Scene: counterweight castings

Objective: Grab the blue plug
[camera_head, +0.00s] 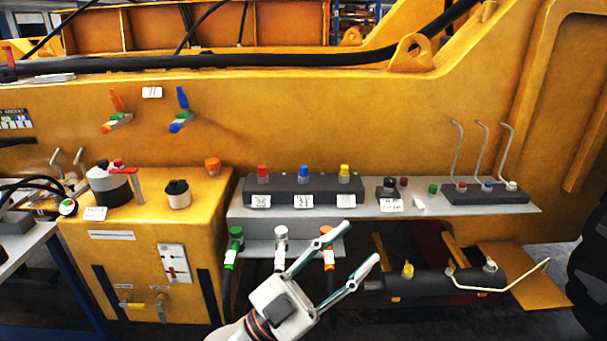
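The blue plug (304,172) stands upright in a dark block (280,187) on the grey shelf, between a red plug (262,171) and a yellow plug (344,171). My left gripper (355,246) reaches up from the bottom of the view. One finger overlaps the orange connector (328,258). My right gripper is not in view.
Green (236,238) and white (281,236) connectors are on the lower ledge. A black box (388,190) and a lever block (484,193) with several bent rods stand farther right on the shelf. Orange and blue (182,98) valve handles are on the yellow wall behind.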

